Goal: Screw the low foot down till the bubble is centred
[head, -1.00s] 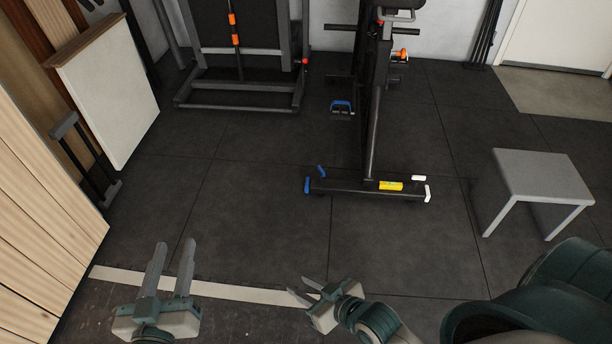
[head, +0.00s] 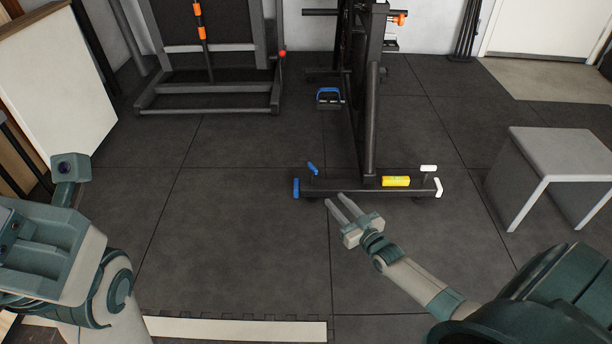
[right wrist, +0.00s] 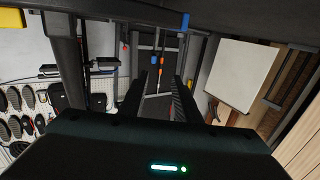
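A dark exercise stand rests on a floor-level base bar (head: 335,185). The bar has a blue end (head: 296,188) with a blue knob (head: 313,168) on the left, and a white end (head: 438,187) with a white knob (head: 428,168) on the right. A yellow level (head: 396,181) lies on the bar; its bubble is too small to read. My right gripper (head: 335,199) is open and empty, just in front of the bar, right of the blue end. Its spread fingers show in the right wrist view (right wrist: 170,95). My left arm shows at the left, but not its fingers.
A grey stool (head: 560,155) stands at the right. A blue-handled pedal (head: 328,97) sits behind the bar. A treadmill-like frame (head: 205,98) and a white board (head: 55,95) stand at the back left. The dark floor left of the bar is clear.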

